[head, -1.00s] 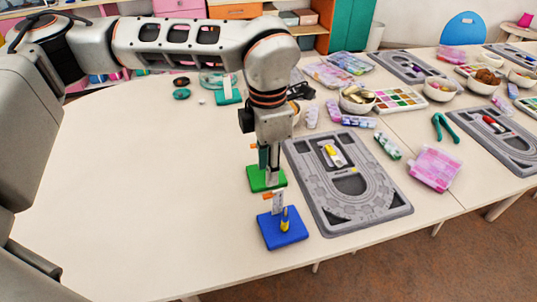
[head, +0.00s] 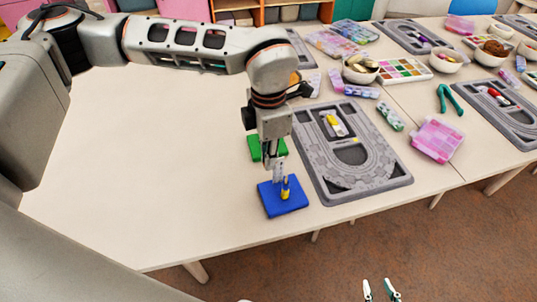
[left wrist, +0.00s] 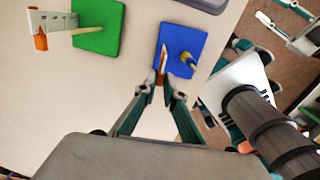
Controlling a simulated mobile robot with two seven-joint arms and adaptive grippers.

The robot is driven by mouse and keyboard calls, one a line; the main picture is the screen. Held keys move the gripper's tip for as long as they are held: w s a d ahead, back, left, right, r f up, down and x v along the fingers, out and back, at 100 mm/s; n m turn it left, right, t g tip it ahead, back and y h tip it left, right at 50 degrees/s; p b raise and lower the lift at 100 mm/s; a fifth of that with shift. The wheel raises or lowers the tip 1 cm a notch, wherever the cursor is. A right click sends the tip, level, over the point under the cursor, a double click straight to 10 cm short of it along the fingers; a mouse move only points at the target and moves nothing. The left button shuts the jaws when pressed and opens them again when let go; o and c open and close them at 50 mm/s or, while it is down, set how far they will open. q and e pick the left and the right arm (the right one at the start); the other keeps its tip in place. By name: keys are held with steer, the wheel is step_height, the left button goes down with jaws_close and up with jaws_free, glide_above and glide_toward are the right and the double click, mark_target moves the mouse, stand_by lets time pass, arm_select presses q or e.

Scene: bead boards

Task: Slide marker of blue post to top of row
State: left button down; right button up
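The blue base (head: 297,200) stands near the table's front edge, with a yellow peg (head: 286,190) on it. My left gripper (head: 281,178) points down over this base and hides most of the blue post in the head view. My right gripper (head: 380,291) is open and empty at the bottom.
A grey bead board (head: 372,180) lies just right of the blue base. Pink boxes (head: 437,139), green pliers (head: 448,98) and bowls (head: 360,68) are further right. The table (head: 150,160) left of the bases is clear. The table's front edge is close to the blue base.

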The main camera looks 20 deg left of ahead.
arm_select(q)
steer(key=shift+f, duration=0.35)
arm_select(e)
steer(key=shift+s+f, duration=0.45)
steer(key=shift+s, duration=0.1)
arm_select(q)
steer(key=shift+f, duration=0.2)
arm_select(e)
steer(key=shift+f, duration=0.1)
arm_select(q)
steer(key=shift+f+b, duration=0.3)
steer(key=shift+f, duration=0.2)
arm_select(e)
steer(key=shift+w, duration=0.35)
arm_select(q)
steer(key=c, duration=2.1)
jaws_free()
steer(key=shift+r, duration=0.15)
arm_select(e)
steer(key=shift+s+f, duration=0.2)
steer(key=shift+s, duration=0.15)
